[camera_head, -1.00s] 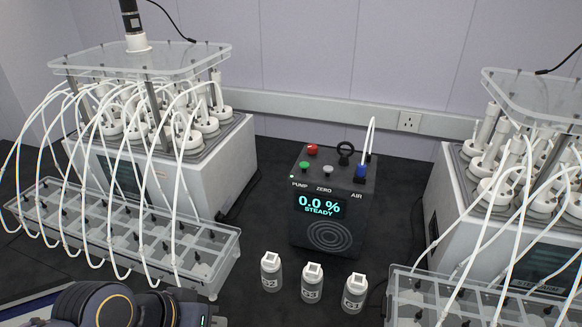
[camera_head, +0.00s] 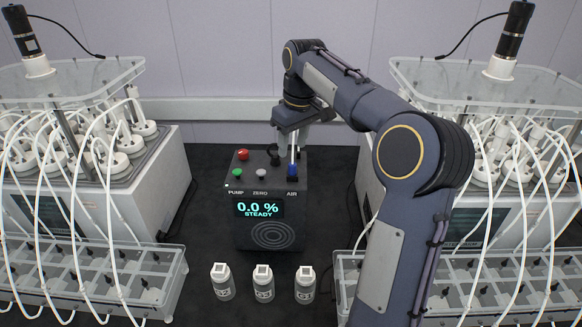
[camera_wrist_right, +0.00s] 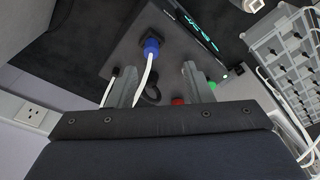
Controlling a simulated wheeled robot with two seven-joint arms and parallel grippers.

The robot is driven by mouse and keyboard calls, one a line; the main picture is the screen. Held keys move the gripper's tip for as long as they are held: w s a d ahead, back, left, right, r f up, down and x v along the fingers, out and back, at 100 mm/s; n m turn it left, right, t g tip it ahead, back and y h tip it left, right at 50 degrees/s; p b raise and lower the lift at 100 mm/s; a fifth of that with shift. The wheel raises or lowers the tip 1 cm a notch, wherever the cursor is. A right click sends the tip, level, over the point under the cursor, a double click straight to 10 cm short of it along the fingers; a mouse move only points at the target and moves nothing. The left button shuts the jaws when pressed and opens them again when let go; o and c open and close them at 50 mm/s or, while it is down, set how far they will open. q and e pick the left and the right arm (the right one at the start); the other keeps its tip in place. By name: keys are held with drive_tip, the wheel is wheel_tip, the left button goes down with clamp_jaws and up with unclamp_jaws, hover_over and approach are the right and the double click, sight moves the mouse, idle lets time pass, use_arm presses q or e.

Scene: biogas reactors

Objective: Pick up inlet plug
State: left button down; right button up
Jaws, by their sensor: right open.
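The inlet plug (camera_head: 292,171) is blue with a white tube rising from it. It sits in the top of the dark gas analyser (camera_head: 268,212), above the AIR label. In the right wrist view the blue plug (camera_wrist_right: 152,47) shows beyond the fingertips, nearer the left finger, with its white tube running down between the fingers. My right gripper (camera_head: 291,142) is above the analyser's back right, fingers down, and it partly hides the tube. In the wrist view the right gripper (camera_wrist_right: 160,82) is open and nothing is clamped. My left gripper is out of view.
Three white-capped bottles, the middle one here (camera_head: 263,284), stand in front of the analyser. Reactor baths stand left (camera_head: 150,190) and right, with clear racks (camera_head: 172,290) and many white tubes. A black hook (camera_wrist_right: 152,93) rises near the plug.

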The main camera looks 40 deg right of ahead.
sight(293, 164)
drive_tip(key=f, duration=0.2)
drive_tip(key=d+f+p, duration=0.1)
drive_tip(key=f, duration=0.1)
drive_tip(key=w+f, duration=0.1)
drive_tip(key=f, duration=0.2)
drive_tip(key=shift+w+d+p, duration=0.1)
drive_tip(key=shift+d+p, duration=0.05)
drive_tip(key=shift+p, duration=0.15)
drive_tip(key=shift+w+f, duration=0.1)
drive_tip(key=shift+f, duration=0.25)
clamp_jaws()
